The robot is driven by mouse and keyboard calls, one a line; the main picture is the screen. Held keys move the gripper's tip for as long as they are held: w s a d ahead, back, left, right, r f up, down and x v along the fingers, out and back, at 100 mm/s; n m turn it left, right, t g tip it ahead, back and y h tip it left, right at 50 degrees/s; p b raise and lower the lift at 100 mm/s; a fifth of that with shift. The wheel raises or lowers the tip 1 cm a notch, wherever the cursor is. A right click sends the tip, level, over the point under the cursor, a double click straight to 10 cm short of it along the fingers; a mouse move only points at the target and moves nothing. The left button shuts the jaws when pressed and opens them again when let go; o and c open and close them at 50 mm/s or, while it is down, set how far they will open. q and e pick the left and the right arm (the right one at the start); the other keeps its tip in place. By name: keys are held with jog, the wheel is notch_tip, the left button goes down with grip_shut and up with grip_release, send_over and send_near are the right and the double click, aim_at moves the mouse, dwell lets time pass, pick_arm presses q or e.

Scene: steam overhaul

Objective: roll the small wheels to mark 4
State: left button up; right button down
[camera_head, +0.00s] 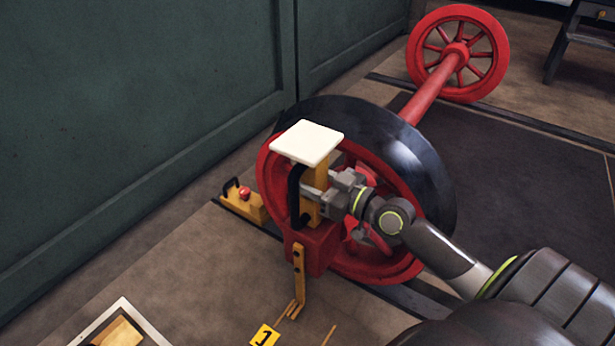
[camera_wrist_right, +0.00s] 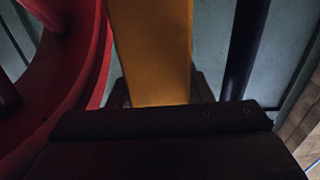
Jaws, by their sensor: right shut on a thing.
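The small wheels are a red spoked wheelset. Its near wheel (camera_head: 418,165) has a broad dark tyre, and a red axle runs back to the far wheel (camera_head: 490,48). A red block with a yellow post, black handle and white top plate (camera_head: 307,142) stands in front of the near wheel. A yellow pointer (camera_head: 299,270) hangs from it towards a floor tag reading 1 (camera_head: 265,336). My right gripper (camera_head: 318,197) is shut on the yellow post, which also fills the middle of the right wrist view (camera_wrist_right: 152,50). Mark 4 cannot be made out. My left gripper is out of view.
A yellow chock-like piece with a red knob (camera_head: 244,194) lies left of the near wheel. A dark green wall (camera_head: 130,110) rises behind. A pale-rimmed tray (camera_head: 83,339) is at bottom left. Dark rails (camera_head: 500,113) cross the floor. Dark steps (camera_head: 590,32) stand at top right.

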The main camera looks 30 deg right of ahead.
aim_at(322, 185)
jog(key=shift+s+d, duration=0.2)
jog(key=shift+s, duration=0.25)
jog(key=shift+s+f, duration=0.1)
jog(key=shift+s, duration=0.15)
jog(key=shift+b+v, duration=0.35)
jog(key=shift+v, duration=0.9)
jog(key=shift+d, duration=0.25)
jog(key=shift+s, duration=0.3)
jog(key=shift+s, duration=0.1)
